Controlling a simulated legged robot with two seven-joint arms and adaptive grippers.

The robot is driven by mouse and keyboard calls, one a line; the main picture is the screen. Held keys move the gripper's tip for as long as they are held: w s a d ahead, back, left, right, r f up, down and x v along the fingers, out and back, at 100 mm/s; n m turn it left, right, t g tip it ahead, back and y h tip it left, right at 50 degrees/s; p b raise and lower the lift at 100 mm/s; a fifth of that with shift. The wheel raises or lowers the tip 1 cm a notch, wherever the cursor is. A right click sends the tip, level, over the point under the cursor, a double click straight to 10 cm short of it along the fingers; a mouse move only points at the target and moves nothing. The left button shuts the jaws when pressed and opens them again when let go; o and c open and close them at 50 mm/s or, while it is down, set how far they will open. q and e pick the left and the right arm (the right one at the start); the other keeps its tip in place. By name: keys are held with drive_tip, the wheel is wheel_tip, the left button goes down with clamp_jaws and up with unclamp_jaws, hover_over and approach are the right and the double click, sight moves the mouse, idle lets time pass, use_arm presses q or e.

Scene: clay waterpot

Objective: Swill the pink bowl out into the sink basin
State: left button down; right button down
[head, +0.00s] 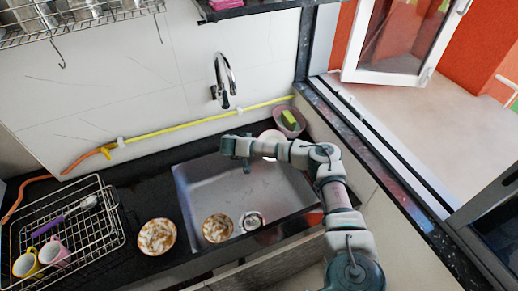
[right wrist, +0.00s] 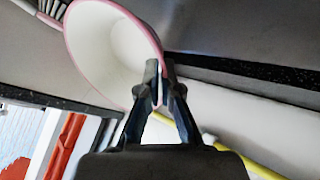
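The pink bowl (right wrist: 112,50), white inside with a pink rim, is tilted in the right wrist view. Its rim lies at the fingertips of my right gripper (right wrist: 160,75), which look closed on it. In the head view part of the pink bowl (head: 270,136) shows behind my right forearm, near the back right of the sink; my right fingertips are hidden there. The steel sink basin (head: 275,186) lies under my right arm, with its drain near the front. My left gripper is not in view.
A brown-and-white bowl (head: 217,228) sits in the basin's front left; another (head: 157,237) stands on the counter left of it. A pink holder (head: 291,129) with a yellow-green sponge is behind right. The faucet (head: 224,82) rises behind. A dish rack (head: 100,247) holds cups at left.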

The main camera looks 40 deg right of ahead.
drive_tip(key=shift+w+g+y, duration=0.1)
drive_tip(key=shift+g+y, duration=0.2)
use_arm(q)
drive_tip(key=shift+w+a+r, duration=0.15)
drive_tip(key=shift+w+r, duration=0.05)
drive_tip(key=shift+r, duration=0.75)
use_arm(e)
drive_tip(key=shift+a+r, duration=0.1)
drive_tip(key=shift+r, duration=0.05)
